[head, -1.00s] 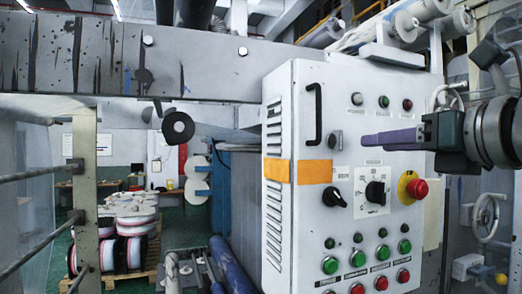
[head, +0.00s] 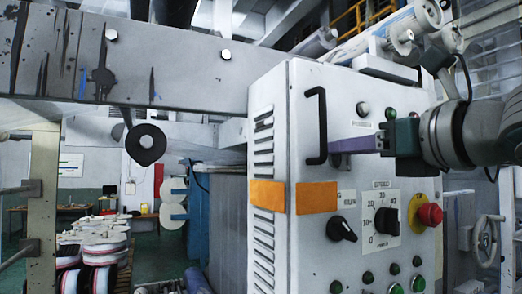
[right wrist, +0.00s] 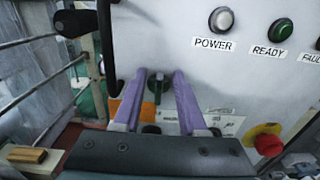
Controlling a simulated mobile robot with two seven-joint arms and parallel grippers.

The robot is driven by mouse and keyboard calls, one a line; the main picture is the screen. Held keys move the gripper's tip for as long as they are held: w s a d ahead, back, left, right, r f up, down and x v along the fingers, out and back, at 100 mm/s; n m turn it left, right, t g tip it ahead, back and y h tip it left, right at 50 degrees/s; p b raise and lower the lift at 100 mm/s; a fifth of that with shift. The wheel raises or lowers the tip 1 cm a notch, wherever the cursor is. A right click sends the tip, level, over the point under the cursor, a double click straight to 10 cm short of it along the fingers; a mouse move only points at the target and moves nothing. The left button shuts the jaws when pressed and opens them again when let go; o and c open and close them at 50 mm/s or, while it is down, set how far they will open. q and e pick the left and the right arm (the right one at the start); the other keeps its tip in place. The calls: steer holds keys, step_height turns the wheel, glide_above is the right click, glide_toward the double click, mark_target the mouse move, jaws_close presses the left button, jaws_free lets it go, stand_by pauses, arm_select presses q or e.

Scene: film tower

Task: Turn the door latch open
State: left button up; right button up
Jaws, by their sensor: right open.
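The door latch (right wrist: 158,90) is a small dark upright piece on a pale plate on the white cabinet's front. In the right wrist view it shows between the two purple fingers of my right gripper (right wrist: 159,73), which are apart, one on each side of it. I cannot tell whether they touch it. In the head view my right gripper (head: 331,146) reaches in from the right, beside the lower end of the black door handle (head: 322,125), and hides the latch. The handle also shows in the right wrist view (right wrist: 105,40). My left gripper is not in view.
The white cabinet (head: 350,90) carries a black rotary switch (head: 341,230), a dial (head: 386,220), a red emergency button (head: 429,214) and several green buttons below. Orange tape (head: 316,198) wraps its edge. A grey beam (head: 170,70) runs at upper left.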

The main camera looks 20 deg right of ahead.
steer(key=shift+c, duration=0.4)
steer(key=shift+s, duration=0.1)
jaws_close()
